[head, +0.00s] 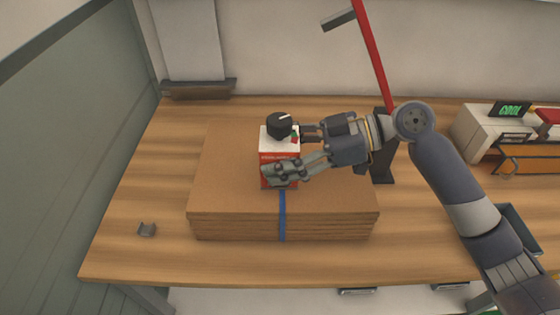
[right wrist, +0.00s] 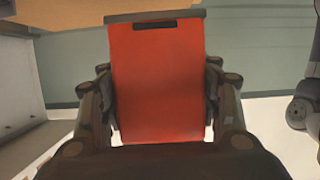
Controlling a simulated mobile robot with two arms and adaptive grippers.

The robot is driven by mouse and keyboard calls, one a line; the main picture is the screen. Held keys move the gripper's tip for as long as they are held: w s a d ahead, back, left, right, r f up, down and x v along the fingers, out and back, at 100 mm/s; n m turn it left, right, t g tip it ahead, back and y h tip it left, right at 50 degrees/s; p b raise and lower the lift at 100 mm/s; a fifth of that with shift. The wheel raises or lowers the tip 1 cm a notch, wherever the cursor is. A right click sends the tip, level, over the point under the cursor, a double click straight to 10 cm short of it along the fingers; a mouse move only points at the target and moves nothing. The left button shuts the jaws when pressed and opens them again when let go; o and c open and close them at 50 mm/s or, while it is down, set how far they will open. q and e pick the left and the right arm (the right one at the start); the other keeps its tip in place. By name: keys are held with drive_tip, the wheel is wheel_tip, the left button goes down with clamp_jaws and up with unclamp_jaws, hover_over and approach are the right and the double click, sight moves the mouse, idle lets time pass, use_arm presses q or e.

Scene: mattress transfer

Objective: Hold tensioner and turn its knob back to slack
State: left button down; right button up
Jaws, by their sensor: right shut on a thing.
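The tensioner (head: 279,143) is a red and white box on top of the stack of brown boards (head: 230,190). Its black round knob (head: 279,125) sits on top with a pale pointer line. A blue strap (head: 282,215) runs down the front of the stack below it. My right gripper (head: 281,158) reaches in from the right and is shut on the tensioner, one finger in front and one behind. In the right wrist view the tensioner's red face (right wrist: 157,80) fills the space between both fingers. My left gripper is not in view.
A red lever on a dark stand (head: 382,170) rises behind my right arm. A pale device with a green "COOL" display (head: 510,110) stands at the right. The table left of the stack is mostly clear.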

sight(280, 141)
drive_tip(key=shift+w+r+b, duration=0.15)
drive_tip(key=shift+w+b, duration=0.35)
drive_tip(key=shift+w, duration=1.35)
drive_tip(key=shift+f+b, duration=1.9)
drive_tip(key=shift+f, duration=0.55)
